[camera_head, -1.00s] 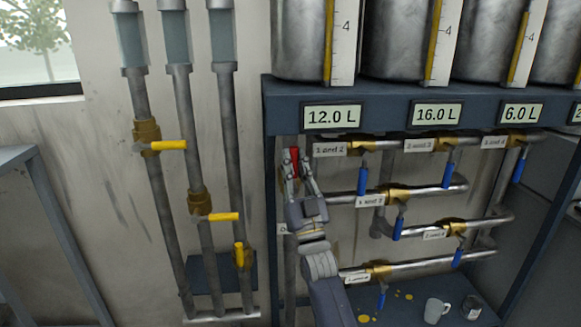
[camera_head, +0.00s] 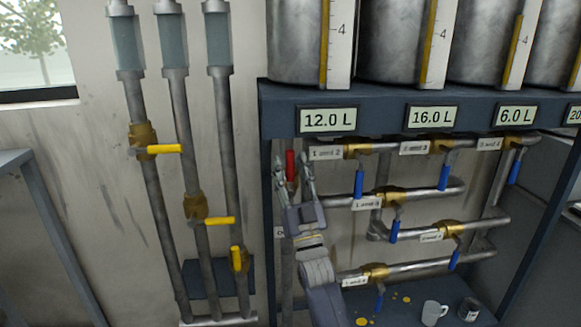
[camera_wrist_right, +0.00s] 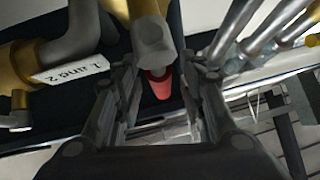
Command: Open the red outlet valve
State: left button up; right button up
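The red handle of the outlet valve (camera_head: 291,164) stands vertical in the head view, below the left end of the 12.0 L shelf. My right gripper (camera_head: 293,166) is open, with one finger on each side of the red handle. In the right wrist view the red handle (camera_wrist_right: 160,85) shows between the spread fingers (camera_wrist_right: 160,74), below a grey and brass valve body (camera_wrist_right: 153,40). Gaps show between the handle and both fingers. Part of the handle and valve is hidden by my gripper. My left gripper is not in view.
Blue-handled valves, one with a blue handle (camera_head: 359,184), sit on pipes just right of my gripper. Yellow-handled valves (camera_head: 165,149) are on wall pipes to the left. A mug (camera_head: 433,312) and a small can (camera_head: 468,309) stand low on the right.

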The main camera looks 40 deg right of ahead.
jog(key=v, duration=1.1)
jog(key=shift+s+f, duration=0.15)
